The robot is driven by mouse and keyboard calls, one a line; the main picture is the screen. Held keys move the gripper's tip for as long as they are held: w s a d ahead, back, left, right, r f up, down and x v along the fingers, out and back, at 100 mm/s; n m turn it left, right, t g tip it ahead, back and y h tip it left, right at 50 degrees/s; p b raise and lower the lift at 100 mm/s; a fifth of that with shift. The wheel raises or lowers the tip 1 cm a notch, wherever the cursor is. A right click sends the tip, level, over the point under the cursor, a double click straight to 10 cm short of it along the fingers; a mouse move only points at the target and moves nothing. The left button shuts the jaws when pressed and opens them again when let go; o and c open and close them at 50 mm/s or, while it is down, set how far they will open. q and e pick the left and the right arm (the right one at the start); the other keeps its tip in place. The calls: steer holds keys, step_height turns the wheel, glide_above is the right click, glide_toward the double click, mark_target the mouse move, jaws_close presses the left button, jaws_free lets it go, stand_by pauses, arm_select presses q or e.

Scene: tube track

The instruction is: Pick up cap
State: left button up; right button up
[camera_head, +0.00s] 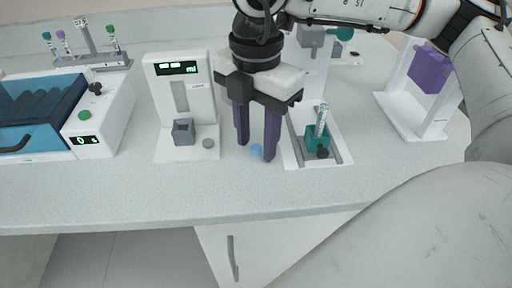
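A small light-blue cap (257,150) lies on the bench top near its front edge. My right gripper (257,148) points down from above with its two dark purple fingers apart, one on the left of the cap and one on the right. The right fingertip is very near the cap; I cannot tell if it touches. The gripper looks open with nothing held. My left gripper is not in view.
A white device with a display (182,100) stands to the left. A track with a teal holder (317,142) and a clear tube (322,118) is close on the right. A blue-lidded machine (45,110) and a tube rack (95,60) are further left. A white-and-purple stand (430,75) is at right.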

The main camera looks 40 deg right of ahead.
steer(key=shift+f, duration=0.2)
steer(key=c, duration=0.9)
steer(key=shift+r, duration=0.1)
